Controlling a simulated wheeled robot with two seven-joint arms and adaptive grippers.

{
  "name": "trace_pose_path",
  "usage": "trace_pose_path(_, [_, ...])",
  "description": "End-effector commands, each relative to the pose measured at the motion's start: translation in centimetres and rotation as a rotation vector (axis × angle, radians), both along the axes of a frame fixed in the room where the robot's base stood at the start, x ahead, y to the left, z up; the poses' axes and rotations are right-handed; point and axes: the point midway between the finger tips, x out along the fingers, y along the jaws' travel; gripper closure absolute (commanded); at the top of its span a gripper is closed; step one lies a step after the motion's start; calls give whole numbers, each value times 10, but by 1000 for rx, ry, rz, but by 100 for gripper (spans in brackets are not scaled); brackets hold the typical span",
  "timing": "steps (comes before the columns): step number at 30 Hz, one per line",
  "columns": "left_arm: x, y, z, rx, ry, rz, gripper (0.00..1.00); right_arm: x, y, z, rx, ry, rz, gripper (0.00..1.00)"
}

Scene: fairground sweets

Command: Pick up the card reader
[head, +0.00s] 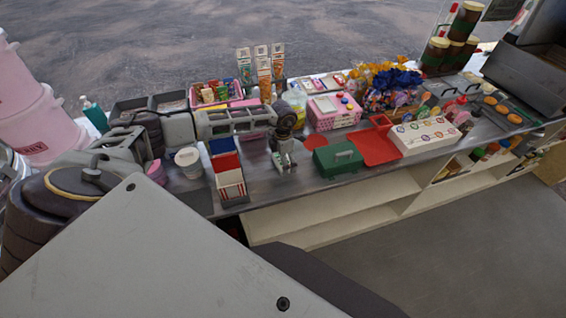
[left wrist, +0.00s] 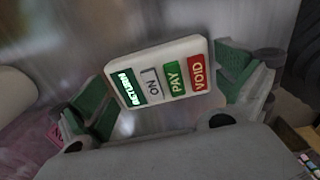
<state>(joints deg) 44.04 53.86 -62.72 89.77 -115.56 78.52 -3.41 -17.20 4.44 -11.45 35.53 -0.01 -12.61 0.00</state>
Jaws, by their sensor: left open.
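In the head view my left gripper (head: 284,162) points down over the grey counter, and I cannot make out the reader there. My right gripper is not in view.
Red, white and blue cartons (head: 226,168) stand close left of the gripper. A green box with a handle (head: 338,160) and a red mat (head: 380,148) are to its right. A pink box (head: 334,112) stands behind. The counter (head: 300,185) has some bare surface at its front edge.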

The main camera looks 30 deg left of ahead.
Motion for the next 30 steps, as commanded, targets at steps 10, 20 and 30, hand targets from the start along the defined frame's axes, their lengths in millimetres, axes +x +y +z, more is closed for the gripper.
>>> trace_pose_path(10, [0, 0, 0, 0, 0, 0, 8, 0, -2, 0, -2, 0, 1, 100])
trace_pose_path(20, [0, 0, 0, -1, -1, 0, 37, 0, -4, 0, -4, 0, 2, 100])
trace_pose_path(30, [1, 1, 8, 0, -2, 1, 37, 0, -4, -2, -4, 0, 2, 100])
